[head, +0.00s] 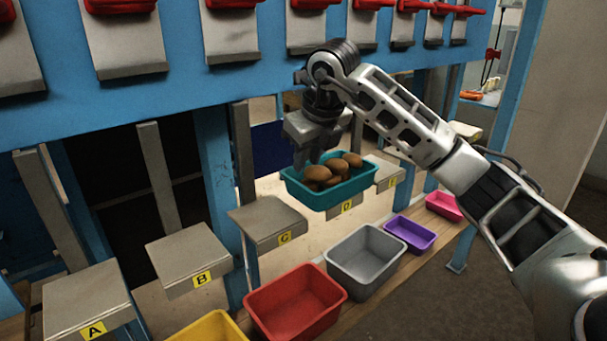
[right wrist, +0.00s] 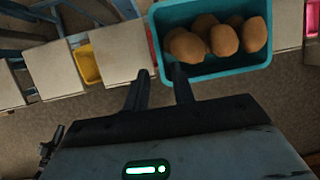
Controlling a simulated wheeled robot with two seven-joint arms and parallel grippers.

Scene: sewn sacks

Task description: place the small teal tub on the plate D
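The small teal tub (head: 328,194) holds several brown round things (head: 322,176). It is upright over plate D (head: 346,208) and hides most of it; I cannot tell whether its base fully rests there. My right gripper (head: 309,160) is at the tub's left end. In the right wrist view its two fingers (right wrist: 161,80) stand apart around the left wall of the tub (right wrist: 215,70), near a corner, with a gap wider than the wall. My left gripper is not in view.
Plate C (head: 265,222) is empty left of the tub, and plate E (head: 388,174) is to its right. Plates A (head: 85,297) and B (head: 188,258) are empty. Red (head: 295,303), grey (head: 365,262) and purple (head: 410,234) tubs stand below. Blue posts and a beam frame the plates.

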